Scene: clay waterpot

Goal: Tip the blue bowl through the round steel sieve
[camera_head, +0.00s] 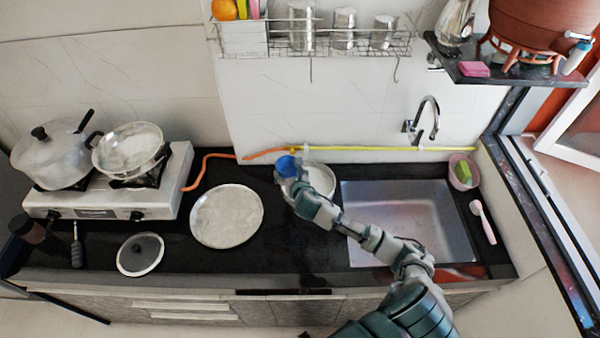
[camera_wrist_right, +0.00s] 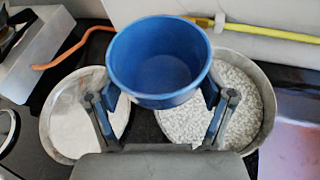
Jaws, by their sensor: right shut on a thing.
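The blue bowl (camera_wrist_right: 157,62) is held upright between the fingers of my right gripper (camera_wrist_right: 165,104); its visible inside is bare blue. In the head view the bowl (camera_head: 286,165) and right gripper (camera_head: 290,180) are above the back of the counter. A steel-rimmed round vessel with white grains (camera_wrist_right: 245,105) lies below and to the right; it also shows in the head view (camera_head: 322,174), partly hidden by my arm. A wide round steel piece (camera_head: 227,216), perhaps the sieve, lies flat to the left; it also shows in the wrist view (camera_wrist_right: 62,125). My left gripper is not in view.
A stove (camera_head: 110,190) with a lidded pot (camera_head: 55,155) and an open pan (camera_head: 130,147) stands left. A lid (camera_head: 140,253) lies in front. The sink (camera_head: 410,215) is right. An orange and yellow hose (camera_head: 350,149) runs along the wall.

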